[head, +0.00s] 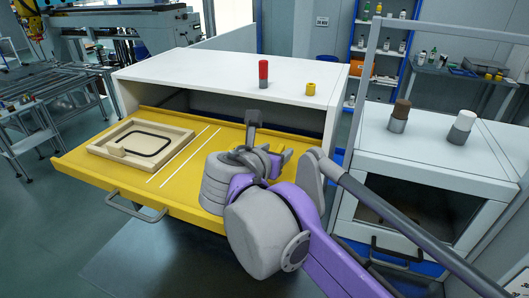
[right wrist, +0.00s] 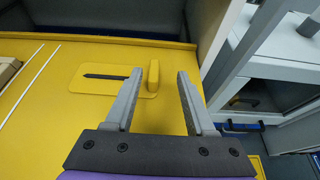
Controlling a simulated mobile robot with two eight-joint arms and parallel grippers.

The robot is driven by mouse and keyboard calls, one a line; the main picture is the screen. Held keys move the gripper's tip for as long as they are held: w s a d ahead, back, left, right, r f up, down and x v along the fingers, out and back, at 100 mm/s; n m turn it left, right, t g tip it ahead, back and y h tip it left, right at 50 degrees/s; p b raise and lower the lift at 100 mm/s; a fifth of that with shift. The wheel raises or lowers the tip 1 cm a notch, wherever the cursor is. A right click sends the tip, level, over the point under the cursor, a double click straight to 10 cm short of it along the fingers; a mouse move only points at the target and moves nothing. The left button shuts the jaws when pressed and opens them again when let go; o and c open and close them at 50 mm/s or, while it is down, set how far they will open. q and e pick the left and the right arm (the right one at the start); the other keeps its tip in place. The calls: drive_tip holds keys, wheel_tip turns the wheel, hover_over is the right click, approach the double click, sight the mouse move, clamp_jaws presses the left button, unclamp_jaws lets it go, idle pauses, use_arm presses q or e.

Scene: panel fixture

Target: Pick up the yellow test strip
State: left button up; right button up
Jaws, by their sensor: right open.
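A yellow upright strip-like piece (right wrist: 153,77) stands on the yellow drawer floor in the right wrist view, beside a flat yellow plate (right wrist: 85,86) with a dark slot. It appears to be the test strip. My right gripper (right wrist: 161,74) is open, its two grey fingers on either side of this piece in the picture; I cannot tell whether they touch it. In the head view, my right gripper (head: 273,158) reaches down over the right part of the drawer, and my wrist hides much there. My left gripper is not in view.
The open yellow drawer (head: 92,183) holds a wooden frame tray (head: 170,131) and two thin white strips. A white cabinet (head: 420,165) stands close at the right.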

sight(278, 150)
drive_tip(key=shift+w+f, duration=0.3)
drive_tip(key=shift+w, duration=0.2)
drive_tip(key=shift+w+f, duration=0.25)
drive_tip(key=shift+w, duration=0.2)
drive_tip(key=x, duration=0.4)
drive_tip(key=shift+w+a+f, duration=0.1)
drive_tip(key=shift+w+f, duration=0.05)
drive_tip(key=shift+f, duration=0.25)
drive_tip(key=c, duration=0.4)
clamp_jaws()
